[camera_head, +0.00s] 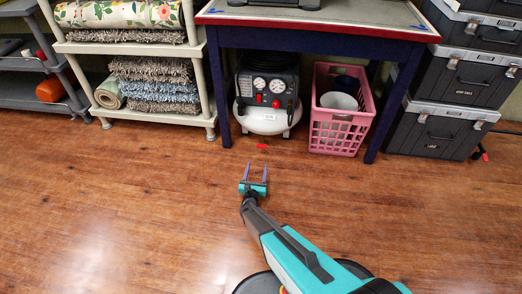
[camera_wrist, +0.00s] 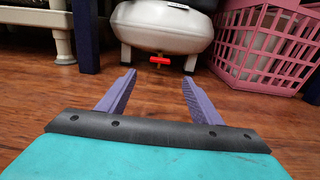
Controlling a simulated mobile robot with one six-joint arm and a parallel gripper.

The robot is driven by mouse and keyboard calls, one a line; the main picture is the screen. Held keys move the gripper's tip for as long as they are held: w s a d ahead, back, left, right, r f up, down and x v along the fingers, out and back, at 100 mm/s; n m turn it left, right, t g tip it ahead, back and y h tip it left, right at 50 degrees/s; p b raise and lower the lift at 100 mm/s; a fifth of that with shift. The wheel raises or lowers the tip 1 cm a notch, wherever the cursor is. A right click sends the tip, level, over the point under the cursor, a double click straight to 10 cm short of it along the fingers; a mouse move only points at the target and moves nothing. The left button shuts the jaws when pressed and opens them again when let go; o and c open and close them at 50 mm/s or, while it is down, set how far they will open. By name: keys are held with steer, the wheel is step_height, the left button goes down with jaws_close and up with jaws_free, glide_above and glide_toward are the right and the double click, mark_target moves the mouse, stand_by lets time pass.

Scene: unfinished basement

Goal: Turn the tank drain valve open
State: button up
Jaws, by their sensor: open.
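The air compressor (camera_head: 267,95) has a black top with gauges and a white tank (camera_head: 262,122), and stands on the floor under the blue table. The red drain valve (camera_head: 262,146) shows at the tank's lower front. In the wrist view the red valve handle (camera_wrist: 159,60) lies crosswise under the white tank (camera_wrist: 160,25), between its two feet. My gripper (camera_head: 254,168) is open and empty, low over the floor in front of the compressor. In the wrist view its purple fingers (camera_wrist: 157,80) are spread on either side of the valve's line, short of the valve.
A pink basket (camera_head: 334,137) with bowls stands right of the compressor. Table legs (camera_head: 219,100) flank both. A beige shelf (camera_head: 155,113) with rugs is at left, dark tool boxes (camera_head: 436,130) at right. The wooden floor in front is clear.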

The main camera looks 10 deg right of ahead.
mark_target(261, 147)
steer(key=shift+w+d, duration=0.1)
steer(key=shift+w, duration=0.05)
steer(key=b+x, duration=0.4)
steer(key=x, duration=0.8)
steer(key=shift+w+f, duration=0.1)
steer(key=shift+f, duration=0.1)
steer(key=shift+w+d+r, duration=0.15)
steer(key=shift+w+d, duration=0.1)
steer(key=shift+w, duration=0.35)
steer(key=c, duration=1.1)
steer(key=shift+o, duration=0.2)
